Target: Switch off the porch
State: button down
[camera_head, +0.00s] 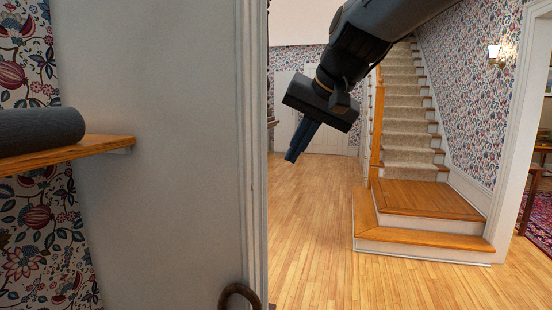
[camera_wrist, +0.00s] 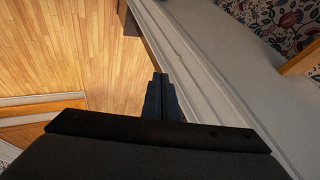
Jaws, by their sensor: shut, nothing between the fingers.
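No porch switch can be made out in either view. My gripper (camera_head: 299,141) hangs from the upper middle of the head view, its fingers pointing down and slightly left. It is shut and empty, in front of the hall floor and just right of the white door frame edge. In the wrist view my gripper (camera_wrist: 161,78) shows its two fingers together, beside the white frame and above the wooden floor.
A white panel (camera_head: 160,150) with a dark curved handle (camera_head: 240,294) fills the left. A wooden shelf (camera_head: 95,146) holds a dark cylinder (camera_head: 40,130). Carpeted stairs (camera_head: 408,110) rise behind a wooden landing (camera_head: 425,199). A lit wall lamp (camera_head: 500,54) hangs right. The floor (camera_head: 310,230) is clear.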

aim_at(254, 178)
jog(key=w+a+f+p, duration=0.3)
jog(key=w+a+f, duration=0.2)
jog(key=a+f, duration=0.1)
jog(key=shift+x, duration=0.85)
jog(key=shift+a+f, duration=0.1)
jog(key=shift+f, duration=0.05)
